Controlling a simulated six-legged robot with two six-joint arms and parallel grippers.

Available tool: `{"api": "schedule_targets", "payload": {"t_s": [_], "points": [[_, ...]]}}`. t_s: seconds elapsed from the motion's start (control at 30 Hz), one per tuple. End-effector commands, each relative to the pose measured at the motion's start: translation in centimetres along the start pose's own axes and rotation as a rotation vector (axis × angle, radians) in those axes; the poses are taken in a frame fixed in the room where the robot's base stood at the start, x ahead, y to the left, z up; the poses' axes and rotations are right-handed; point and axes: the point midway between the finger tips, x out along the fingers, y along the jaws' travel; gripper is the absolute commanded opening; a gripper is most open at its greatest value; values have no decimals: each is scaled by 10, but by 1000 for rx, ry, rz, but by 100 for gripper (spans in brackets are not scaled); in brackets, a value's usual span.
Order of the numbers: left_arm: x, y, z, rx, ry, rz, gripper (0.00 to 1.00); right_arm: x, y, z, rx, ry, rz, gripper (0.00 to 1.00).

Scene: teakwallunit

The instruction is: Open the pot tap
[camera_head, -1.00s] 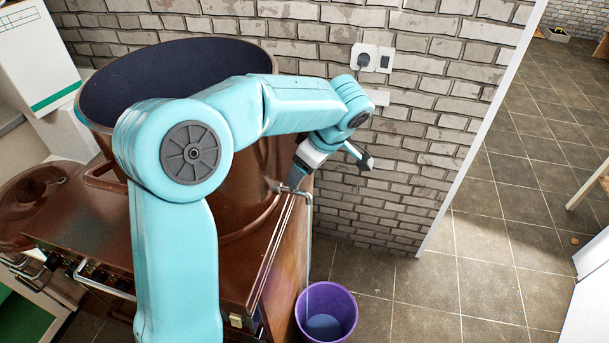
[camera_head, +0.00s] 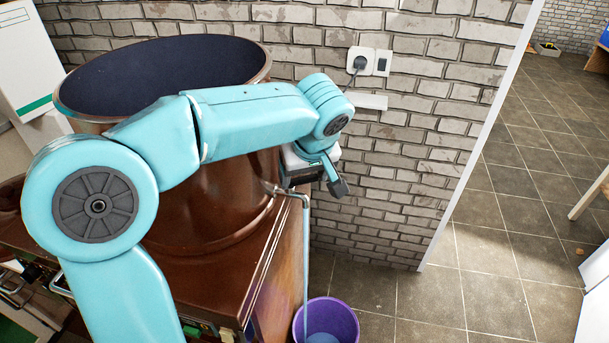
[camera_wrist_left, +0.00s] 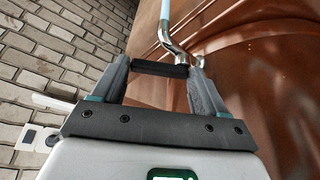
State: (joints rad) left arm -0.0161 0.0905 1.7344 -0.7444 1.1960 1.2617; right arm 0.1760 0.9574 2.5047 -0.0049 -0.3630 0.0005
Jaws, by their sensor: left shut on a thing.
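The large brown metal pot (camera_head: 225,205) stands on a brown cabinet. Its silver tap spout (camera_head: 304,197) sticks out at the pot's lower right and bends downward. A thin pale-blue stream (camera_head: 306,260) runs from the spout to a purple bucket (camera_head: 352,318) on the floor. My left gripper (camera_head: 287,180) is just behind the spout, close to the pot's wall. In the left wrist view my left gripper (camera_wrist_left: 160,66) is shut on a dark bar, the tap handle (camera_wrist_left: 160,69), with the spout (camera_wrist_left: 173,45) beyond it. The gripper hides the handle in the head view.
A brick wall (camera_head: 400,190) with a socket and plug (camera_head: 361,61) stands behind the pot. A white box (camera_head: 30,55) is at the far left. Tiled floor (camera_head: 500,260) is open at the right.

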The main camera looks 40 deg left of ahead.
Motion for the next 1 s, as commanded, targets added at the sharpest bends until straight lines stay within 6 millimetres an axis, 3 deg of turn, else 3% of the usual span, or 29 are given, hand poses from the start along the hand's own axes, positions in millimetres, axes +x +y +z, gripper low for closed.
{"api": "schedule_targets", "payload": {"t_s": [0.47, 0.5, 0.57, 0.87, 1.0], "points": [[-1, 0, -1, 12, 4, 9, 43, 1, 0, 0, 0, 0, 0, 43], [-1, 0, -1, 12, 4, 9, 76, 1, 0, 0, 0, 0, 0, 43], [-1, 0, -1, 12, 3, 9, 96, 1, 0, 0, 0, 0, 0, 43], [-1, 0, 0, 13, 1, 7, 99, 1, 0, 0, 0, 0, 0, 43], [-14, 0, 0, 13, 2, 9, 99, -1, 0, 0, 0, 0, 0, 43]]}}
